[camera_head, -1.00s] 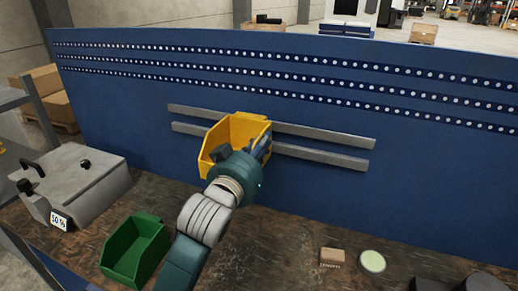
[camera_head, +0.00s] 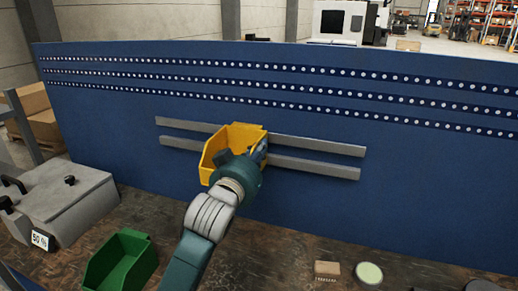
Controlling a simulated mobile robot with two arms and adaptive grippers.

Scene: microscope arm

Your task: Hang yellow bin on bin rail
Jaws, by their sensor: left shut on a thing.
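The yellow bin (camera_head: 237,136) is in the middle of the head view, against the grey bin rail (camera_head: 315,146) on the blue panel. The rail is two parallel horizontal bars, and the bin covers part of both. My left gripper (camera_head: 246,160) is at the near right side of the bin and shut on it; its fingers are mostly hidden behind the wrist. I cannot tell whether the bin's back is hooked on the rail or just in front of it. My right gripper is not in view.
A green bin (camera_head: 120,262) stands on the dark worktop at the lower left. A grey metal box (camera_head: 65,205) with black handles is at the left. A small tan block (camera_head: 327,268) and a pale round disc (camera_head: 368,273) lie at the lower right. The blue panel (camera_head: 430,190) closes off the back.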

